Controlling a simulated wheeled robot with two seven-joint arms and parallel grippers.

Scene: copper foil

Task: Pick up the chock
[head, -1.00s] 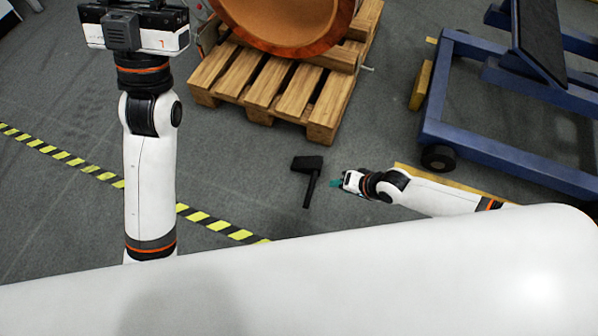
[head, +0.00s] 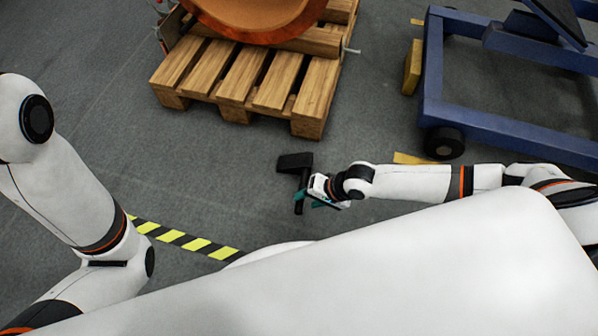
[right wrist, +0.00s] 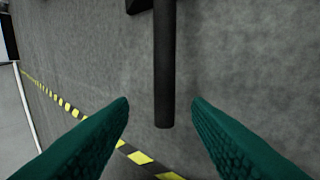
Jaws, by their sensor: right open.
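The chock is a black block (head: 294,162) with a straight black handle (head: 300,186), lying on the grey floor. My right gripper (head: 307,198) is at the handle, its teal fingers open. In the right wrist view the handle (right wrist: 164,70) runs down the middle and its end shows between the two open fingertips (right wrist: 160,104), with a gap on each side. Only part of the block (right wrist: 137,5) shows at that view's top edge. My left arm comes in at the left of the head view; its gripper is out of frame.
A wooden pallet (head: 245,82) bearing a large copper-coloured roll (head: 258,18) stands beyond the chock. A blue wheeled frame (head: 500,130) is at the right, its black wheel (head: 444,143) near my right arm. Yellow-black tape (head: 185,240) crosses the floor. Floor around the chock is clear.

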